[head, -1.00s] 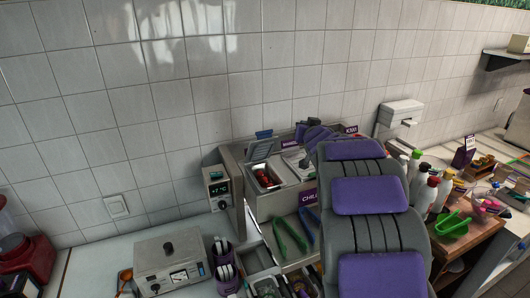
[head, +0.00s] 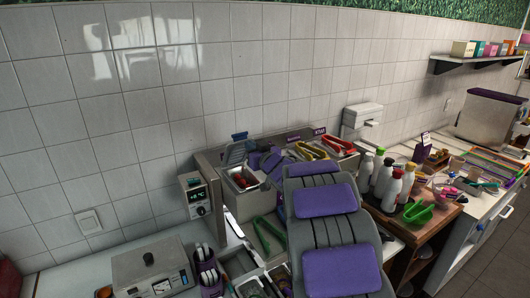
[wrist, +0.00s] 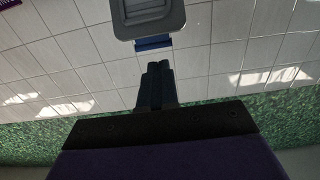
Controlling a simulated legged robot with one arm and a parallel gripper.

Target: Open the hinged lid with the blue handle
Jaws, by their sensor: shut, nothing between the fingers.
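The lid (head: 235,155) with the blue handle (head: 239,136) stands raised at the back of an open compartment holding red pieces (head: 243,180), at the left of the metal topping station. In the wrist view the grey lid (wrist: 149,18) is at the top, with the blue handle (wrist: 153,44) at its lower edge. My gripper (wrist: 158,68) is shut and empty, with a gap between its tips and the handle in the picture. In the head view my gripper (head: 256,160) is just right of the lid, partly hidden by my arm.
Green tongs (head: 268,235) lie in front of the station; yellow tongs (head: 311,151) and red tongs (head: 338,145) lie at its back right. A temperature controller (head: 196,195) is at its left. Bottles (head: 383,180) stand to the right. The tiled wall is close behind.

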